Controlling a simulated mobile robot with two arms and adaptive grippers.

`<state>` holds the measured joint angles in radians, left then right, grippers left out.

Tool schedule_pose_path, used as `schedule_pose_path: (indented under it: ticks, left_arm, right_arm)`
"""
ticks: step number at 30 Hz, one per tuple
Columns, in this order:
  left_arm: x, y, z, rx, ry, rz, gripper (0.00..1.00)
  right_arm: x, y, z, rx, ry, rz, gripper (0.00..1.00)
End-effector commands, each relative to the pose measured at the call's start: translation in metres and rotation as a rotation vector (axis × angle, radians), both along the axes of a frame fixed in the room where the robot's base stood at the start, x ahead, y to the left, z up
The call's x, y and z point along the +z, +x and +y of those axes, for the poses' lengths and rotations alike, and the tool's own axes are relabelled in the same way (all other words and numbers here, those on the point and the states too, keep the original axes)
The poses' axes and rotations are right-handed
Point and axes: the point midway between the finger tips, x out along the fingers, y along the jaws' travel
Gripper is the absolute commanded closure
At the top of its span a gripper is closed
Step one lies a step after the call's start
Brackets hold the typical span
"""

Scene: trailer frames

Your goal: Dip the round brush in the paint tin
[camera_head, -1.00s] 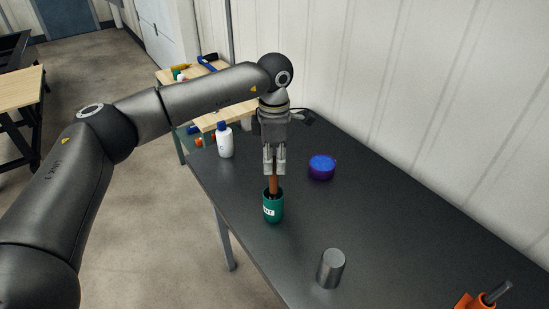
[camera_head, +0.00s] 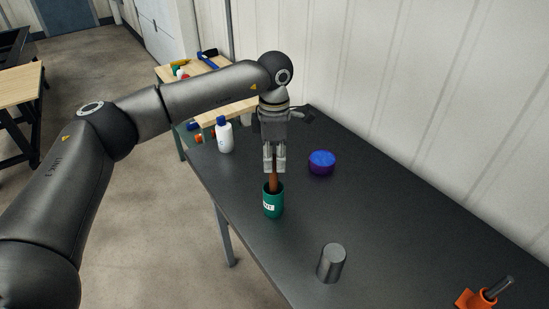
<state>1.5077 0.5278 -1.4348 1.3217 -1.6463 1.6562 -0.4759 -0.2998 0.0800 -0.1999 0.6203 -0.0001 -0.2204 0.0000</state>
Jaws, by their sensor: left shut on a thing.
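My left gripper (camera_head: 274,168) is above the dark table (camera_head: 390,230), pointing down and shut on the top of a brown handle, the round brush (camera_head: 274,183). The lower part of the brush is inside the green paint tin (camera_head: 273,204), hidden by its wall. The tin stands upright on the table with a white label on its side. The bristles cannot be seen, nor whether they touch the paint. My right gripper is not in view.
A blue and purple round tub (camera_head: 322,162), a grey metal cylinder (camera_head: 331,263) and an orange holder (camera_head: 477,298) stand on the table. A white bottle with a blue cap (camera_head: 224,135) is near the left edge. A pale wall (camera_head: 440,100) runs along the far side.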

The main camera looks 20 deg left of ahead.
Motion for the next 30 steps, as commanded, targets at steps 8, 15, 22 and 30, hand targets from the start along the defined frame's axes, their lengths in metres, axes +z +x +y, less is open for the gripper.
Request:
schedule_pose_path:
  ticks: [8,15,22,30]
  left_arm:
    - [0.001,0.000,0.000,0.000,0.000,0.000,1.00]
    - [0.015,0.000,0.000,0.000,-0.001,-0.001,1.00]
    - [0.033,0.000,0.000,0.000,0.000,-0.001,1.00]
    - [0.055,0.000,0.000,0.000,-0.001,-0.001,1.00]
  right_arm:
    - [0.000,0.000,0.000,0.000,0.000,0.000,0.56]
    - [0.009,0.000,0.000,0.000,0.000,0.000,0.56]
    - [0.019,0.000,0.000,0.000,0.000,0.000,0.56]
    - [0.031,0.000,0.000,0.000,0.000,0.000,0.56]
